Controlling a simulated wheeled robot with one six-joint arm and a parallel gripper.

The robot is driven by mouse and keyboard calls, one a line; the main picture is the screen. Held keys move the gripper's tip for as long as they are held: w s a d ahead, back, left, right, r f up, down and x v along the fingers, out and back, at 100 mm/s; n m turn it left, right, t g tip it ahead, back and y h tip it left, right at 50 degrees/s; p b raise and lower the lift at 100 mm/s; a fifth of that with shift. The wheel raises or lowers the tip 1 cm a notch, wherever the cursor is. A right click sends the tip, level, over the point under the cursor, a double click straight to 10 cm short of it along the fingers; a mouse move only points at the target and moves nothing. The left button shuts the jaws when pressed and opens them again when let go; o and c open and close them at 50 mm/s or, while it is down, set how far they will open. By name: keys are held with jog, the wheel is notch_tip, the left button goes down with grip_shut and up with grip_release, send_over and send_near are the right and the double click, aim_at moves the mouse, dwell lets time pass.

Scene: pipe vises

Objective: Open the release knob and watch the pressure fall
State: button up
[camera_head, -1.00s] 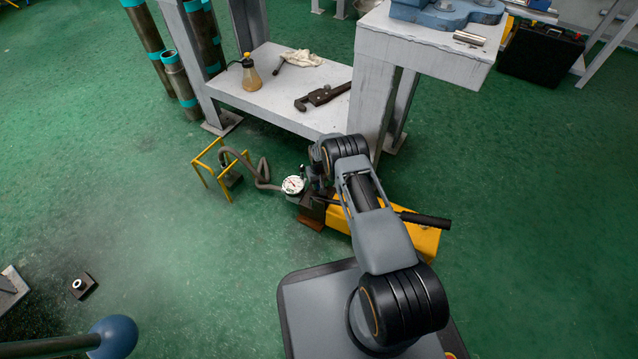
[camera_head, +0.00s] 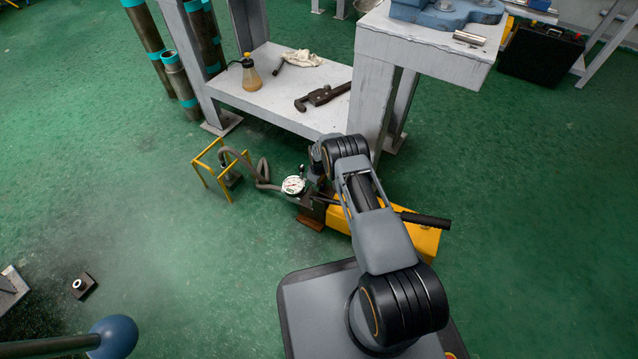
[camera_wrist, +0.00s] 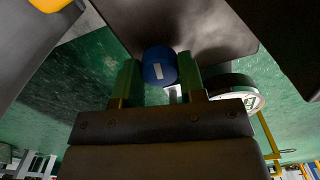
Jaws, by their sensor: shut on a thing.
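The hydraulic hand pump has a yellow body (camera_head: 425,240) and a dark block; it sits on the green floor, partly covered by my arm. Its round white pressure gauge (camera_head: 293,185) stands at the block's left; the needle is too small to read. In the wrist view the gauge (camera_wrist: 236,98) shows edge-on at the right, partly behind my gripper. My gripper (camera_wrist: 160,78) is shut on the blue release knob (camera_wrist: 160,64), which has a pale rectangular mark and sits between the two fingers against the dark block. The knob is hidden in the head view.
A grey hose (camera_head: 262,175) runs from the pump to a small yellow frame (camera_head: 204,176). The grey bench's lower shelf (camera_head: 265,92), with a bottle, rag and pipe wrench, stands behind.

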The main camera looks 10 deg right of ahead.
dwell(0.4)
jog(key=o, duration=0.9)
jog(key=shift+r, duration=0.1)
notch_tip(320, 180, up, 14)
jog(key=p, duration=0.6)
jog(key=shift+f, duration=0.2)
